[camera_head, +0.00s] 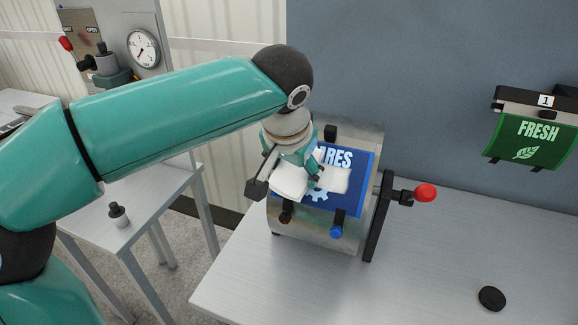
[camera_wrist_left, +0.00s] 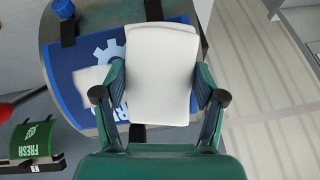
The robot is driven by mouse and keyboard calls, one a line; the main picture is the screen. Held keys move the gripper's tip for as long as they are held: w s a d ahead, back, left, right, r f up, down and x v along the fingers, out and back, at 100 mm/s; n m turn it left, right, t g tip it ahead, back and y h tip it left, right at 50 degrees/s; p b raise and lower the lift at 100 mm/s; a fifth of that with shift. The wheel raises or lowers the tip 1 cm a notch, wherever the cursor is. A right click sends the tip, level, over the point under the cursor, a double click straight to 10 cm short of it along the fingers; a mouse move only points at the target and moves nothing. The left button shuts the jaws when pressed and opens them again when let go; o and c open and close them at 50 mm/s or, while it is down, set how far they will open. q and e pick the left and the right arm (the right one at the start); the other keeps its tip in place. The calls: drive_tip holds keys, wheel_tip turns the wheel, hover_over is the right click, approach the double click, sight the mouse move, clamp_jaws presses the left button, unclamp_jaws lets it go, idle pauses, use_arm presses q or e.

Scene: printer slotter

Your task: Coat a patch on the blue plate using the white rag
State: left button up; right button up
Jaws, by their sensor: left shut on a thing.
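The blue plate (camera_head: 349,190) is wrapped on a metal drum (camera_head: 310,232), with white lettering and a gear mark on it. A pale whitish patch (camera_head: 335,181) shows on the plate. It also shows in the left wrist view (camera_wrist_left: 88,84). My left gripper (camera_head: 303,172) is over the plate, shut on the white rag (camera_head: 289,183). In the left wrist view the rag (camera_wrist_left: 162,72) sits between both fingers and hides part of the plate (camera_wrist_left: 67,92). I cannot tell whether the rag touches the plate. My right gripper is not in view.
A red-knobbed crank (camera_head: 424,193) sticks out at the drum's right. A green FRESH sign (camera_head: 532,138) hangs at the right on the wall. A black disc (camera_head: 491,298) lies on the table (camera_head: 420,265), which is otherwise clear at front. A small black-knobbed thing (camera_head: 118,214) stands on the left table.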

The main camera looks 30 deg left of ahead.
use_arm(q)
drive_tip(key=shift+w+d, duration=0.15)
drive_tip(key=shift+d, duration=0.6)
drive_tip(key=shift+w+d, duration=0.1)
drive_tip(key=shift+d, duration=0.6)
drive_tip(key=shift+w+d, duration=0.1)
drive_tip(key=shift+s+a, duration=0.25)
drive_tip(key=shift+a, duration=0.75)
drive_tip(key=shift+s+a, duration=0.2)
drive_tip(key=shift+a, duration=0.75)
drive_tip(key=shift+s+r, duration=0.3)
drive_tip(key=shift+r, duration=0.05)
drive_tip(key=s+r+p, duration=0.1)
drive_tip(key=s+d+r+p, duration=0.1)
drive_tip(key=s+r, duration=0.1)
drive_tip(key=shift+s+r, duration=0.1)
drive_tip(key=shift+s, duration=0.2)
